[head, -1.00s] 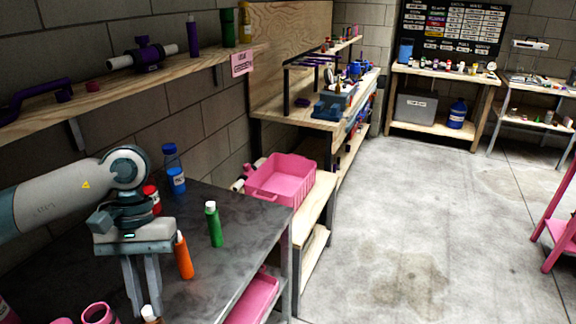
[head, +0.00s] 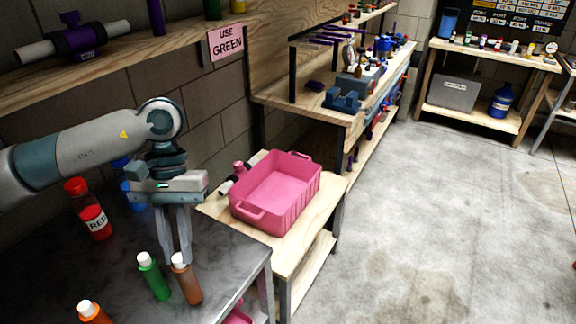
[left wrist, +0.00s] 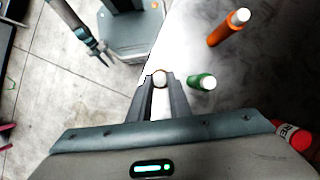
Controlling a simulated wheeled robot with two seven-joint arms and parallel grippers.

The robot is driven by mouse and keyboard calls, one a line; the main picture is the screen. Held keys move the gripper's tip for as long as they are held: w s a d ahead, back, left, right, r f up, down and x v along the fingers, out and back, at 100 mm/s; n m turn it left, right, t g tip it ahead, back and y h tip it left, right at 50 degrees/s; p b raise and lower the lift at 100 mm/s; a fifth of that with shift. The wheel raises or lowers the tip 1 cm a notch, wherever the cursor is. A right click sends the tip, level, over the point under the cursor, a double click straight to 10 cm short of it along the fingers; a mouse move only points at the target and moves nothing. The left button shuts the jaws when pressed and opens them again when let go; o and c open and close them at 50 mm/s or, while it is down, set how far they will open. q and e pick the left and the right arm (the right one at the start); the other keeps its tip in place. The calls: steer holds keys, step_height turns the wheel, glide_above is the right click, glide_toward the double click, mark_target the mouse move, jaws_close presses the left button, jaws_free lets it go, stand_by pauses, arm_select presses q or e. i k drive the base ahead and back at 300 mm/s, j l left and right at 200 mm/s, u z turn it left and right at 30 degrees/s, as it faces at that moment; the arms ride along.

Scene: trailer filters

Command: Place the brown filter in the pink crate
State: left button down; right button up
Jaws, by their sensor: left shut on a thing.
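The brown filter (head: 189,284) is a small brown bottle shape with a white cap. My left gripper (head: 180,259) is shut on it at the cap, from above. In the left wrist view the white cap of the brown filter (left wrist: 160,78) shows between the fingertips. The filter hangs close to upright just right of a green bottle; its height over the dark table is hard to tell. The pink crate (head: 248,212) stands on a wooden bench beyond the table, up and right of the gripper, and looks empty. My right gripper (left wrist: 101,52) shows small in the left wrist view.
The green bottle (head: 154,278), an orange bottle (head: 95,313) and a red bottle (head: 90,212) stand on the dark table (head: 110,270). A "USE GREEN" sign (head: 226,42) hangs on the shelf.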

mark_target(274, 204)
steer(key=i+l, duration=0.4)
steer(key=i, duration=0.15)
steer(key=i+l, duration=0.8)
steer(key=i, duration=0.25)
